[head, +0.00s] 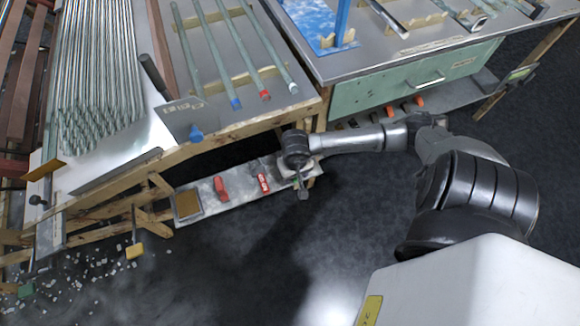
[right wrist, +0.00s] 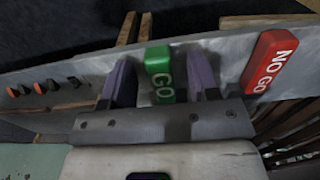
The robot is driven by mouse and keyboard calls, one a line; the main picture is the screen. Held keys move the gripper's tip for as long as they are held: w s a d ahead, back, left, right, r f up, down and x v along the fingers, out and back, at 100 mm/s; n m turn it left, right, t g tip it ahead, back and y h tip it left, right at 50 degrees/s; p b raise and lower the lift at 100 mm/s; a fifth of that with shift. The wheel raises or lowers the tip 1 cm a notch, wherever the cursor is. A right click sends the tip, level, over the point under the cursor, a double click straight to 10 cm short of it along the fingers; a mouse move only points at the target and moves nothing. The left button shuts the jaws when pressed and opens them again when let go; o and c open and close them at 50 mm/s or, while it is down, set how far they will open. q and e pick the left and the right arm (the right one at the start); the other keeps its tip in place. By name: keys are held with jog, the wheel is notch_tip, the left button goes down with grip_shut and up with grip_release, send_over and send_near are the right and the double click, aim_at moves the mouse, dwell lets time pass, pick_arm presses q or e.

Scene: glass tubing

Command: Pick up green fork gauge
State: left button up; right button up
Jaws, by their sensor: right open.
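The green fork gauge (right wrist: 160,74), marked GO, shows in the right wrist view on a grey shelf. My right gripper (right wrist: 163,80) is open, with one purple-grey finger on each side of the green gauge. Small gaps seem to show between the fingers and the gauge, and the gauge's lower end is hidden by the gripper body. In the head view my right gripper (head: 303,190) reaches down at the right end of the low shelf and mostly covers the green gauge. My left gripper is not in view.
A red NO GO gauge (right wrist: 270,62) lies on the shelf (head: 243,185) beside the green one. Another red item (head: 220,189) and a brown square pad (head: 188,204) lie further left. The bench with tubes and a green drawer (head: 415,85) stand above and behind.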

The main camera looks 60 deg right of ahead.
grip_shut()
dwell(0.4)
jog(key=shift+r+p, duration=0.3)
jog(key=shift+r, duration=0.25)
notch_tip(320, 180, up, 4)
jog(key=shift+f+p, duration=0.2)
jog(key=shift+p, duration=0.7)
jog(key=s+d+r+p, duration=0.2)
jog(key=s+r+p, duration=0.3)
jog(key=s, duration=0.6)
jog(key=shift+s+d+r, duration=0.15)
jog(key=shift+d+r, duration=0.2)
jog(key=shift+r, duration=0.35)
